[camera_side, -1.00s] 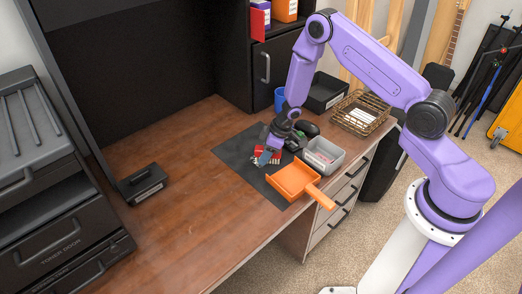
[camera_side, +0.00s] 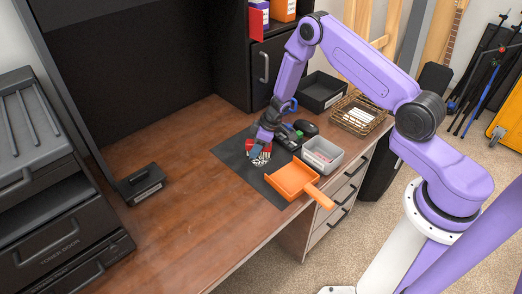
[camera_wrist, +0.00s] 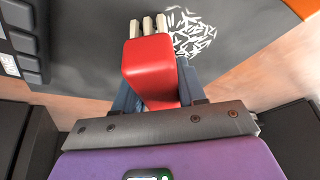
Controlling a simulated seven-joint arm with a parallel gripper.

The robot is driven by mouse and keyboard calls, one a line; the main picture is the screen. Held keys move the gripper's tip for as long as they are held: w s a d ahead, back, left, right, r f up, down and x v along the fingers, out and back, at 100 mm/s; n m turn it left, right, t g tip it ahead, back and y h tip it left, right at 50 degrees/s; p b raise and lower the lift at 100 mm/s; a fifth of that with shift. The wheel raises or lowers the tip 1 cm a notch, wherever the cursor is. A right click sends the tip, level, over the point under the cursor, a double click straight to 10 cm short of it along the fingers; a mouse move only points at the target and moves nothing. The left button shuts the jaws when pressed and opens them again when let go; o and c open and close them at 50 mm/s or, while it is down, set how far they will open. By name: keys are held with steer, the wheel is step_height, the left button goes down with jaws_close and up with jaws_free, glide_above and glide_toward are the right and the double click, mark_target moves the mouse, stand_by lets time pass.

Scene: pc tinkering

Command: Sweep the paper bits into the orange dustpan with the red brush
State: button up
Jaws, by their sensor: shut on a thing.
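My gripper (camera_side: 257,150) is shut on the red brush (camera_wrist: 150,65), low over the dark mat (camera_side: 232,152). In the wrist view the brush's pale bristles point away from the gripper. The white paper bits (camera_wrist: 192,35) lie scattered on the mat, just right of the bristles in the wrist view. In the side view the paper bits (camera_side: 260,159) show just below the gripper. The orange dustpan (camera_side: 291,179) lies on the mat to the right of and in front of the bits, its handle toward the desk's front edge. A corner of it also shows in the wrist view (camera_wrist: 304,8).
A grey bin (camera_side: 323,155) stands right of the dustpan. A black tray (camera_side: 321,92) and wire basket (camera_side: 358,114) stand at the back right. The desk's left part is mostly clear.

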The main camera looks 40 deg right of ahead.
steer(key=shift+w, duration=0.5)
steer(key=shift+w+r, duration=0.15)
steer(key=shift+w, duration=0.45)
steer(key=shift+s+r, duration=0.1)
steer(key=shift+r, duration=3.85)
